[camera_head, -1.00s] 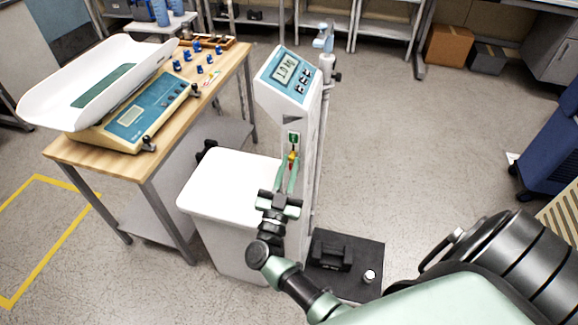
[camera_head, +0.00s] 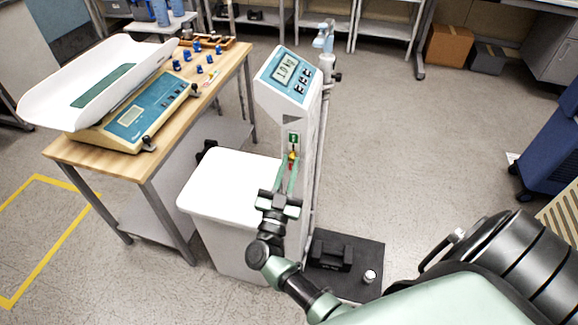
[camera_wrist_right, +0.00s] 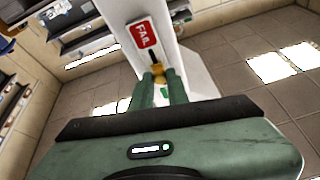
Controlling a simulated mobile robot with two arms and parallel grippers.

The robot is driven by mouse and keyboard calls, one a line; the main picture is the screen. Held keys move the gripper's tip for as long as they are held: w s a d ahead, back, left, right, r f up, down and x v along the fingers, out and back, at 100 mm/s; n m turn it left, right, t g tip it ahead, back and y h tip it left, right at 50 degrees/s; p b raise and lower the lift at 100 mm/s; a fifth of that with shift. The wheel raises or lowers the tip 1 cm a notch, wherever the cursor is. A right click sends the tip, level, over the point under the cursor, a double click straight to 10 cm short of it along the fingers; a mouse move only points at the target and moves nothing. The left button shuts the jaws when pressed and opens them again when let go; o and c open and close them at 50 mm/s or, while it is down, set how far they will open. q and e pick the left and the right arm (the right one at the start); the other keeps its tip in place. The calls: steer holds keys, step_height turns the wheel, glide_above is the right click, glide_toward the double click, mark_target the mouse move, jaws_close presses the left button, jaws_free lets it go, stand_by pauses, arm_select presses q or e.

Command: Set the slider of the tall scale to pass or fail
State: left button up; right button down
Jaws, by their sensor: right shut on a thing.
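The tall scale (camera_head: 289,85) stands upright in the middle of the head view, its tilted display head lit. On its column, a green label (camera_head: 294,138) shows above the small yellow slider knob (camera_head: 292,156). In the right wrist view, a red FAIL label (camera_wrist_right: 143,35) and a dark slot lie beyond the yellow knob (camera_wrist_right: 159,70). My right gripper (camera_head: 288,171) reaches the column from the front. Its green fingers (camera_wrist_right: 160,84) are shut on the knob, which they partly hide. My left gripper is not in view.
A white-lidded bin (camera_head: 230,185) stands close to the column's left. A wooden table (camera_head: 115,160) with a baby scale (camera_head: 145,112) is farther left. The black scale base (camera_head: 360,285) lies below. The floor right of the column is open.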

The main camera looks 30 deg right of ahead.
step_height(320, 180, up, 4)
steer(key=p, duration=0.4)
steer(key=c, duration=1.4)
jaws_free()
steer(key=shift+o, duration=0.2)
steer(key=shift+f, duration=0.15)
